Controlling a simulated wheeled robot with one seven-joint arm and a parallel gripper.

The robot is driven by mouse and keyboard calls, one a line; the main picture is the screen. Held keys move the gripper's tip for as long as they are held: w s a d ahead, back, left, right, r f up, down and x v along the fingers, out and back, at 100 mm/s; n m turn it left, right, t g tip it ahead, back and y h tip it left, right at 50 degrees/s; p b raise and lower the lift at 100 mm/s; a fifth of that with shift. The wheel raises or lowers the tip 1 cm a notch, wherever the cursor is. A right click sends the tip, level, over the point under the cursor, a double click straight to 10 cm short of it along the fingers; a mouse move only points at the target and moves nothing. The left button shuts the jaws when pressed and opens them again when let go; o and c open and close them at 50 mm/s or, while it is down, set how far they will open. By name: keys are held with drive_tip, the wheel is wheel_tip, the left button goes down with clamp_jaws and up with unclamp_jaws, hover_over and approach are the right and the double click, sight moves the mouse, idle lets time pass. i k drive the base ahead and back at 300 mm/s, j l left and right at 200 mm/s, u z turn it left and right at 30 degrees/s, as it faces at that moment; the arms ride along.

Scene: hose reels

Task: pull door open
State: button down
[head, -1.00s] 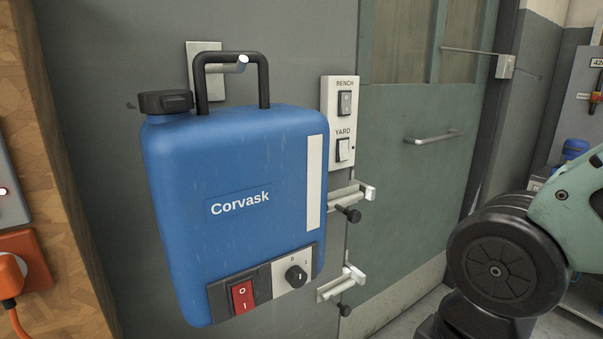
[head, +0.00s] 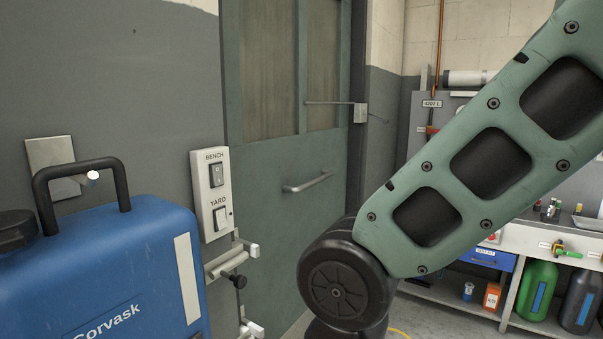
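The green door (head: 270,180) stands in the grey wall, left of centre in the head view. It has wood-coloured upper panels and a horizontal metal bar handle (head: 307,183). A thin rod runs across its upper part to a small metal block (head: 360,113) at the right side of the door. The door looks shut. My green arm crosses the right half of the view, and its dark round joint hides part of the door's lower right side. My gripper is not in view.
A blue Corvask canister (head: 130,270) hangs at the left. Beside it is a switch plate (head: 211,195) marked BENCH and YARD, with metal brackets (head: 228,262) below. A bench (head: 540,240) with a shelf of green and black bottles stands at the right.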

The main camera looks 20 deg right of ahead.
sight(288, 156)
drive_tip(key=i+l, duration=0.15)
drive_tip(key=l, duration=0.25)
drive_tip(key=i+l, duration=0.15)
drive_tip(key=l, duration=0.2)
drive_tip(key=i+l, duration=0.15)
drive_tip(key=l, duration=0.25)
drive_tip(key=i+l, duration=0.15)
drive_tip(key=l, duration=0.25)
drive_tip(key=i+l, duration=0.15)
drive_tip(key=i, duration=0.25)
drive_tip(key=i+l, duration=0.2)
drive_tip(key=i, duration=0.15)
drive_tip(key=i+j, duration=0.35)
drive_tip(key=i+z, duration=0.05)
drive_tip(key=i, duration=0.05)
